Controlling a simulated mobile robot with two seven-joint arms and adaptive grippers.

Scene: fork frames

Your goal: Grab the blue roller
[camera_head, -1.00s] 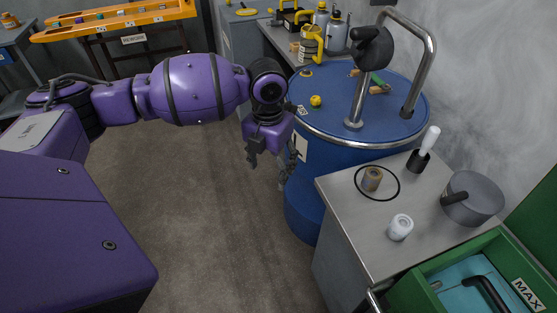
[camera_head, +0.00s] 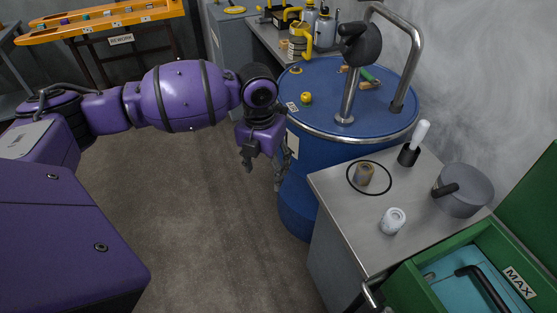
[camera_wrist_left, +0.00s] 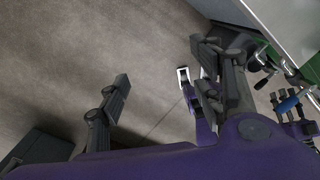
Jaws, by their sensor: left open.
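A small blue cylinder (camera_wrist_left: 288,103), likely the blue roller, shows at the right edge of the left wrist view, beside metal parts. I cannot make it out in the head view. My left gripper (camera_head: 264,168) hangs fingers down over the floor, left of the blue drum. It is open and empty; its spread fingers also show in the left wrist view (camera_wrist_left: 160,68), well apart from the blue cylinder. Dark finger-like parts (camera_wrist_left: 300,130) lie just below the cylinder. They may be my right gripper, but their state is unclear.
The blue drum (camera_head: 315,118) and a grey-topped cabinet (camera_head: 350,220) stand right of the left gripper. A green crate (camera_head: 408,290) is at lower right. Floor is clear below.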

